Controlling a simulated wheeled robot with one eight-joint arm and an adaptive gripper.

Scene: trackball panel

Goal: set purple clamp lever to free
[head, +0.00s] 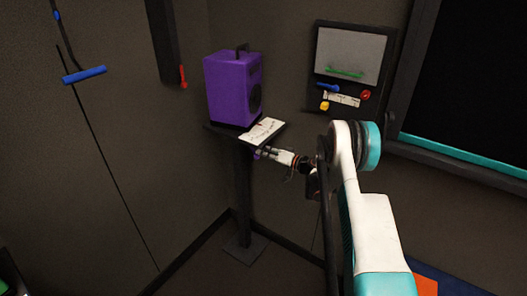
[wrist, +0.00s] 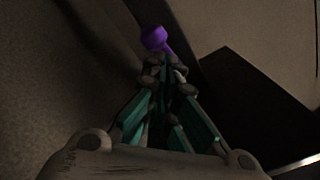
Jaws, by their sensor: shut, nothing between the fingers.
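The purple clamp lever shows in the wrist view as a round purple knob (wrist: 153,37) on a short purple stem. It sits just beyond my fingertips. In the head view only a small purple bit of the lever (head: 257,154) shows under the edge of the stand's top; my gripper hides part of it. My gripper (head: 265,152) is shut and empty, pointing left at the lever. In the wrist view its fingertips (wrist: 163,65) are together right by the stem; I cannot tell whether they touch it.
A purple speaker-like box (head: 228,90) stands on a dark pedestal (head: 243,190) beside a white marked plate (head: 264,131). A wall panel (head: 350,65) with blue, red and yellow controls hangs behind. A blue handle (head: 84,75) is on the left wall. Floor in front of the pedestal looks clear.

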